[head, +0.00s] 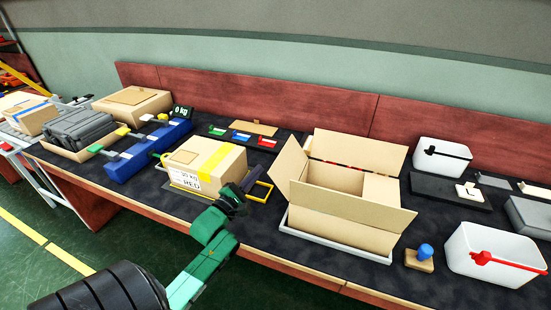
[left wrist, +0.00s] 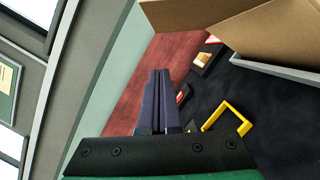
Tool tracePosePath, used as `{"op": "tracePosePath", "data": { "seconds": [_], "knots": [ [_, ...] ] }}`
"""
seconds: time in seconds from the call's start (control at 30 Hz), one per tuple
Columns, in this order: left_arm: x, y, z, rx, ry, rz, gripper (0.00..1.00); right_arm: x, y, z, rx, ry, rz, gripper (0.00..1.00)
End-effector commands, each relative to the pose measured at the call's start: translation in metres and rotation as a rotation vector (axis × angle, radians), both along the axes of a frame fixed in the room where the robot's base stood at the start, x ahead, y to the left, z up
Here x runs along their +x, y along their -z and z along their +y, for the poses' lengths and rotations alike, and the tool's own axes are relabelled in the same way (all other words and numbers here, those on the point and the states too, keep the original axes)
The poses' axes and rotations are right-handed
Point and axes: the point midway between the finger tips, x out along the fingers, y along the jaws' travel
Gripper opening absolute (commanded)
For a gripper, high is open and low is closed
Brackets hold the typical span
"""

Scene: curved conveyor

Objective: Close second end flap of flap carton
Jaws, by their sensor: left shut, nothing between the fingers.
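The flap carton (head: 345,215) is a brown open box on a pale tray (head: 335,245) right of the middle in the head view. Its left flap (head: 289,163) stands up and leans outward. The back flap (head: 358,151) stands up, and the front flap (head: 352,206) slopes outward. I cannot clearly make out a right flap. My left gripper (head: 238,200) is left of the carton, apart from it, shut and empty. In the left wrist view its closed fingers (left wrist: 160,98) point up the picture, with part of the carton (left wrist: 245,25) at top right. My right gripper is not in view.
A taped, labelled carton (head: 208,165) stands behind my left gripper, with a yellow frame (head: 262,190) beside it. A stamp-like block with a blue knob (head: 422,256) and a white bin with a red handle (head: 495,255) are right of the flap carton. Dark bench surface is bare in front.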

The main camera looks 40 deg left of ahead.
Motion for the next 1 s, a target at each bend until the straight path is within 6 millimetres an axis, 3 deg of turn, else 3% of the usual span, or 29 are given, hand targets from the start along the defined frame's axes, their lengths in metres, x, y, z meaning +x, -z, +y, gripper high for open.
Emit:
{"op": "tracePosePath", "data": {
  "seconds": [0.23, 0.5, 1.0],
  "knots": [
    [0.051, -0.013, -0.001, -0.002, 0.001, -0.002, 0.0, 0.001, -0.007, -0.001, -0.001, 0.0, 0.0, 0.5],
    [0.055, -0.031, -0.028, 0.001, 0.0, 0.0, 0.0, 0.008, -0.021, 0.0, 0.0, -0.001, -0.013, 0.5],
    [0.055, -0.033, -0.023, 0.021, -0.001, 0.007, 0.0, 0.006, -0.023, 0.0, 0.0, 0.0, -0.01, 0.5]
  ]
}}
